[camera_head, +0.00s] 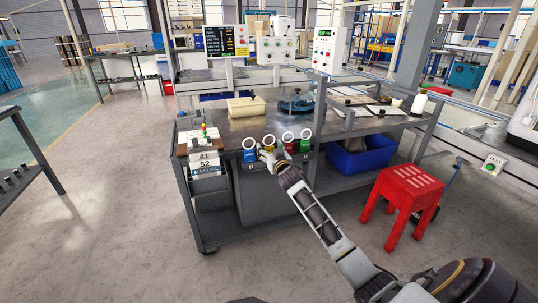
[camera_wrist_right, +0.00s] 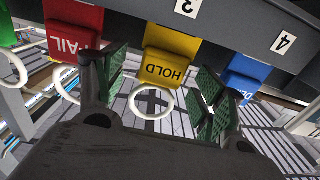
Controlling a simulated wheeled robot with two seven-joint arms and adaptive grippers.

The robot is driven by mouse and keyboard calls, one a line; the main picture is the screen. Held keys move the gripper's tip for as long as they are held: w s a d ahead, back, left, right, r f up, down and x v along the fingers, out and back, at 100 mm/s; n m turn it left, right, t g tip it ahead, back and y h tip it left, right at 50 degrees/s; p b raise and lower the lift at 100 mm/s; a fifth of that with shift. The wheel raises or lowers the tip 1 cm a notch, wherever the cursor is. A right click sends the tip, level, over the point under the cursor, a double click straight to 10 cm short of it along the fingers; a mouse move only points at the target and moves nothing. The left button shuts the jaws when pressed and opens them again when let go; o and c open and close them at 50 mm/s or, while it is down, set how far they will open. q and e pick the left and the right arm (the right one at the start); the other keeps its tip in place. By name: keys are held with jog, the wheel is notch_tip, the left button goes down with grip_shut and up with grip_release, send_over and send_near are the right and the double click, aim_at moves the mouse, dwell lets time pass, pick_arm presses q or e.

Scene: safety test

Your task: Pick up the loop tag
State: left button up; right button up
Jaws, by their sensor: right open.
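Loop tags with white rings hang in a row at the front edge of the workbench (camera_head: 225,128). They are a blue tag (camera_head: 249,156), a yellow one mostly hidden by my gripper, a red one (camera_head: 288,147) and a green one (camera_head: 305,146). In the right wrist view, the yellow HOLD tag (camera_wrist_right: 168,58) and its white ring (camera_wrist_right: 151,103) lie between the spread fingers of my right gripper (camera_wrist_right: 160,78), without visible grip. The red FAIL tag (camera_wrist_right: 72,28) is to the left, the blue tag (camera_wrist_right: 246,72) to the right. My left gripper is out of view.
A beige block (camera_head: 246,107) and a blue round fixture (camera_head: 296,105) stand on the bench. A blue bin (camera_head: 357,160) is on the lower shelf. A red stool (camera_head: 403,193) stands at the right. Floor at the left is clear.

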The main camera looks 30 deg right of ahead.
jog(key=shift+w+d, duration=0.15)
jog(key=shift+w, duration=0.35)
jog(key=shift+c, duration=0.4)
jog(key=c, duration=0.9)
